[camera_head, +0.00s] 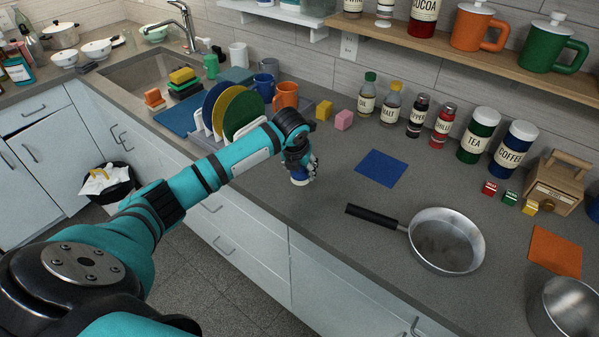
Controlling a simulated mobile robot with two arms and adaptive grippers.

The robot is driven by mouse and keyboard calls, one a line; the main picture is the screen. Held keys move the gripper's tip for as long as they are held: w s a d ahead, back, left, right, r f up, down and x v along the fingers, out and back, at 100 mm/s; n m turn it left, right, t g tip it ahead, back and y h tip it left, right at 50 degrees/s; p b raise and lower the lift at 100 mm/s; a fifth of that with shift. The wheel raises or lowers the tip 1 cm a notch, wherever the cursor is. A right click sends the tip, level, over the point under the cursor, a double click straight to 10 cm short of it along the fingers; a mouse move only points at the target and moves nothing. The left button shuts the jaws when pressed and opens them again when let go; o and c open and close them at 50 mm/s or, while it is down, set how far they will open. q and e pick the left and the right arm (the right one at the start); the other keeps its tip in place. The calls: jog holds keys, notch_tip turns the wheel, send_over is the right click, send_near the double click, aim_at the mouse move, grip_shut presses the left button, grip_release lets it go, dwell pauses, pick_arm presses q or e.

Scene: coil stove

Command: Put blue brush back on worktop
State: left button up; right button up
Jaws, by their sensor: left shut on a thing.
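My left gripper (299,170) points down over the grey worktop (335,215), near its front edge. It is shut on a small blue and white thing, which I take for the blue brush (301,181). My fingers hide most of the brush; only its lower end shows. The brush is low at the worktop, and I cannot tell whether it touches. My right gripper is out of view.
A dish rack with plates (243,112) and an orange mug (287,95) stand behind the gripper. Spice bottles and canisters (478,135) line the wall. The worktop between gripper and pan is clear.

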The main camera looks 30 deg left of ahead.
aim_at(299, 175)
pick_arm(q)
jog(key=shift+w+a, duration=0.3)
jog(key=shift+a, duration=0.05)
notch_tip(299, 175, down, 2)
jog(key=shift+f+p, duration=0.2)
jog(key=shift+p, duration=0.55)
jog(key=shift+f, duration=0.6)
jog(key=o, duration=1.1)
jog(key=shift+f, duration=0.1)
jog(key=b+v, duration=0.1)
jog(key=v, duration=1.1)
jog(key=shift+b, duration=0.3)
